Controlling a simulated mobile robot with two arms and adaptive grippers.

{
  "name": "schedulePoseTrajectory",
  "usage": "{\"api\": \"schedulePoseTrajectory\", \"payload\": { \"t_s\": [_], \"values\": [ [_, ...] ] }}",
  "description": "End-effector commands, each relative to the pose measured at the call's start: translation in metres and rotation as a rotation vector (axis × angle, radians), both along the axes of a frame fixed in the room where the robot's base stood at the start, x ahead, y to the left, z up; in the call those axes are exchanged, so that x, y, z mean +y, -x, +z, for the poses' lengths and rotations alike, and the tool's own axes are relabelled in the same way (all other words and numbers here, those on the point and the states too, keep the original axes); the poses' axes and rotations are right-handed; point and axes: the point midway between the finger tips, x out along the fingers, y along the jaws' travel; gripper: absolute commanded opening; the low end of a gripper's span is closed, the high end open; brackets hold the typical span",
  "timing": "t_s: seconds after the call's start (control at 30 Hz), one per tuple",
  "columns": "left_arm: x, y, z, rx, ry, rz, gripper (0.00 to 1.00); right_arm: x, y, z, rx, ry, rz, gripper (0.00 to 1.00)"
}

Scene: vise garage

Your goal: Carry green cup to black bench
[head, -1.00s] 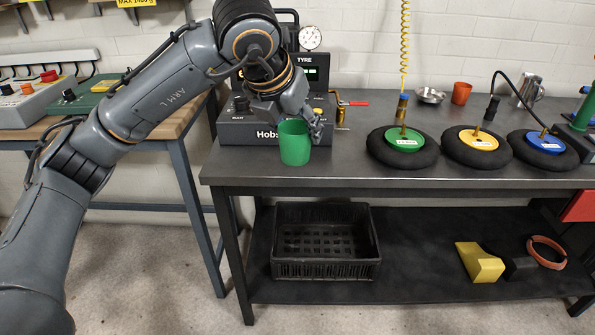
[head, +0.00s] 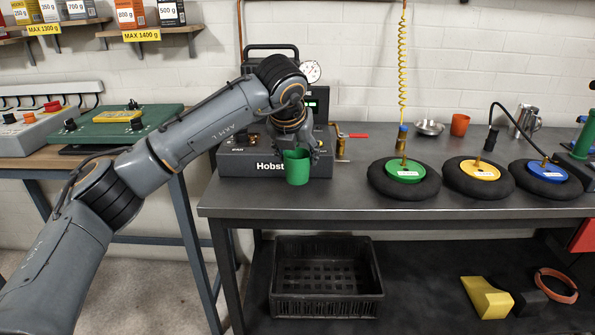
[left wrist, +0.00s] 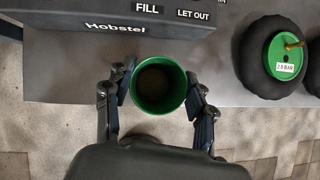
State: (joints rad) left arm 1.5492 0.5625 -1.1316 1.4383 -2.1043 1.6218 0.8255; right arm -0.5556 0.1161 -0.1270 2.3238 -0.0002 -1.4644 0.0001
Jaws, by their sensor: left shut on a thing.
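The green cup (head: 297,167) is upright in my left gripper (head: 300,150). In the left wrist view, the cup (left wrist: 159,88) shows from above with its open mouth towards the camera, between the two black fingers. The gripper is shut on it. The black bench (head: 350,196) lies below and behind the cup, near its left end. In the left wrist view, the bench's front edge passes behind the cup, with floor on the near side. The cup looks held in the air; its base is hidden in the wrist view. My right gripper is not in view.
The grey tyre inflator (head: 240,163) stands on the bench right behind the cup. Green (head: 404,182), yellow (head: 479,182) and blue-hubbed (head: 546,184) wheels lie to the right. An orange cup (head: 460,124) and metal bowl (head: 429,128) are behind. A black crate (head: 326,306) sits below.

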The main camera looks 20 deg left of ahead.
Motion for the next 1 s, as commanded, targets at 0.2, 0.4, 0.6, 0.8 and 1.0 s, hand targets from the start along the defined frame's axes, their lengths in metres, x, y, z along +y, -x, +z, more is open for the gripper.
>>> {"api": "schedulePoseTrajectory", "payload": {
  "t_s": [0.2,0.4,0.6,0.8,1.0],
  "values": [
    [0.002,-0.009,-0.012,0.001,0.0,-0.002,0.24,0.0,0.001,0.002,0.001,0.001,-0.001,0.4],
    [0.005,-0.015,-0.037,0.003,-0.002,-0.001,0.24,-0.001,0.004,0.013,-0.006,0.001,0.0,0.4],
    [0.004,-0.015,-0.049,-0.001,0.001,-0.002,0.24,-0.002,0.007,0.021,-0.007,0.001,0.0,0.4],
    [0.004,-0.015,-0.049,0.001,0.0,-0.001,0.61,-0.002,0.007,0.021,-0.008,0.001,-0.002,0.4],
    [0.004,-0.015,-0.049,0.001,0.001,-0.002,0.78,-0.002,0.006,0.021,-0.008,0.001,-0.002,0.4]
  ]
}}
